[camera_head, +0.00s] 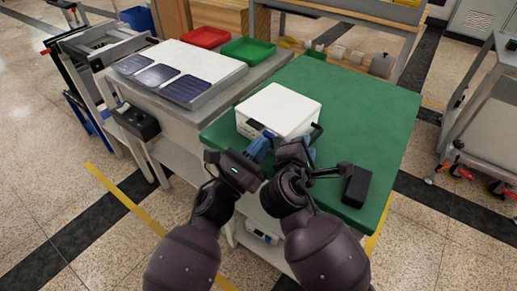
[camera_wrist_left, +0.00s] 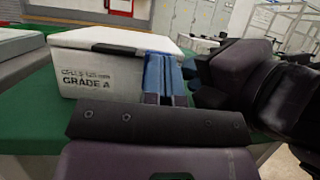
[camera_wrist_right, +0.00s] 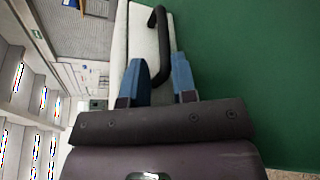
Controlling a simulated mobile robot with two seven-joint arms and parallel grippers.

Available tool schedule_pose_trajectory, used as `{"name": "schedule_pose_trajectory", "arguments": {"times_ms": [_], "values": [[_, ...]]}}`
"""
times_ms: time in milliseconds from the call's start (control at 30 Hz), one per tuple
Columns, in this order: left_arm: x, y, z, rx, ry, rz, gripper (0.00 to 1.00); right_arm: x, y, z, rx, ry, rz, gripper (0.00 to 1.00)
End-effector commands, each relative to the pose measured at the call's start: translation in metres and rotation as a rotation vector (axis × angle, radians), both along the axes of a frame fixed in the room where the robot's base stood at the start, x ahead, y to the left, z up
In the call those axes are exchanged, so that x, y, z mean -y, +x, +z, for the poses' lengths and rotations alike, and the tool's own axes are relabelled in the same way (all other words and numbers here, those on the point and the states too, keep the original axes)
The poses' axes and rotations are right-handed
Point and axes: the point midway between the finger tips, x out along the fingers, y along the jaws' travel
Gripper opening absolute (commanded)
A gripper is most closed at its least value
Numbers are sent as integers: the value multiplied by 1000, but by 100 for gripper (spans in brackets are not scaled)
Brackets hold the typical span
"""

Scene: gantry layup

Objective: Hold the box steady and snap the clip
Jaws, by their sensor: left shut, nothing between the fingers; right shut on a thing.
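A white box (camera_head: 279,110) sits on the green table top; its printed front, with "GRADE A" lettering, shows in the left wrist view (camera_wrist_left: 105,82). My left gripper (camera_head: 262,145) is shut and empty, its blue fingertips (camera_wrist_left: 163,70) at the box's front; I cannot tell whether they touch it. A dark strip (camera_wrist_left: 108,48) runs along the front lid edge. A black bent bar (camera_wrist_right: 162,40), seemingly the clip, stands at the box's side. My right gripper (camera_wrist_right: 160,80) is shut on this bar near its lower end; its exact contact is partly hidden.
A black block (camera_head: 356,187) lies at the green table's (camera_head: 372,115) front right. On the left bench are a tray with dark panels (camera_head: 180,75), a red bin (camera_head: 205,37) and a green bin (camera_head: 249,50). The table's right side is mostly clear.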

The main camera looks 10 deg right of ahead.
Motion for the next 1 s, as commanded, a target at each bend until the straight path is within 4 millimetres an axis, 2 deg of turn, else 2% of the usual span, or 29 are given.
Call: {"name": "schedule_pose_trajectory", "arguments": {"times_ms": [267, 433, 1000], "values": [[-1, 0, -1, -1, -2, -1, 0, 0, 0, -4, -9, -2, 1, 0], [-12, -9, -1, 0, 0, 1, 0, 0, 0, -4, -9, -2, 1, 0], [-95, -71, 0, -1, 1, 1, 0, 0, 0, -4, -9, -2, 1, 0]]}}
